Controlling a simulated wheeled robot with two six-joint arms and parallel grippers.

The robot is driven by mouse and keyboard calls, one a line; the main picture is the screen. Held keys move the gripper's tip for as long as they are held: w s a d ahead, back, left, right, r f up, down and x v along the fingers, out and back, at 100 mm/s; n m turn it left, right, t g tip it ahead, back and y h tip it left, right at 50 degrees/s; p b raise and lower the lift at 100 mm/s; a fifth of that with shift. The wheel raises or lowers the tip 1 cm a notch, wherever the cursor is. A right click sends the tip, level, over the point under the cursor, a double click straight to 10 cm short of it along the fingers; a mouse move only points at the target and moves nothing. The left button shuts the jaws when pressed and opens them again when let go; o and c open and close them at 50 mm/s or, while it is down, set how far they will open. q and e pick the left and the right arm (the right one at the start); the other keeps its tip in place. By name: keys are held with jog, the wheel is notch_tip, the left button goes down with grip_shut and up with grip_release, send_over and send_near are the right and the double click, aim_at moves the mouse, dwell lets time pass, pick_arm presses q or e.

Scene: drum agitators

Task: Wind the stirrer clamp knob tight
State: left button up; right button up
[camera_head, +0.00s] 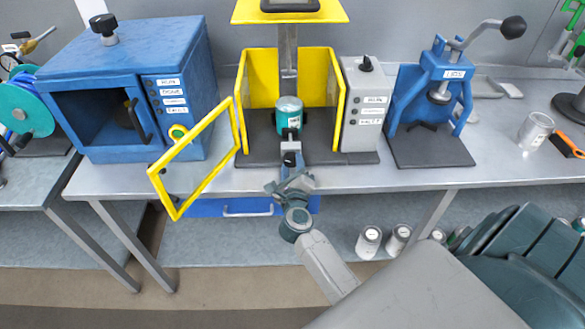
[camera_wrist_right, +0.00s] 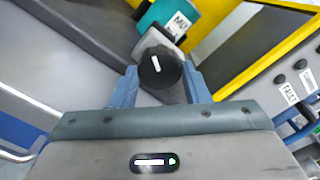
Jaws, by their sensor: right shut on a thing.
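The clamp knob (camera_wrist_right: 160,67) is round and black with a white line across its face. In the wrist view it sits between the two fingers of my right gripper (camera_wrist_right: 158,88), which is shut on it. A light grey block shows behind the knob, and behind that is a teal body (camera_wrist_right: 168,22) with a white label. In the head view my right gripper (camera_head: 291,160) reaches in at the front of the yellow-framed stirrer station, just below the teal body (camera_head: 290,112). The knob is mostly hidden there. My left gripper is not in view.
The station's yellow door (camera_head: 197,157) stands swung open at the left of my arm. A grey control box (camera_head: 364,105) stands right of the yellow guard. A blue oven (camera_head: 130,90) and a blue press (camera_head: 435,85) flank the station. Several cans stand on the lower shelf.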

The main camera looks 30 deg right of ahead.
jog(key=m+b, duration=0.1)
jog(key=m, duration=0.4)
jog(key=shift+f+b, duration=0.15)
jog(key=shift+b, duration=0.25)
dwell(0.3)
jog(key=o, duration=1)
jog(key=shift+b+v, duration=1.45)
jog(key=shift+v, duration=3.95)
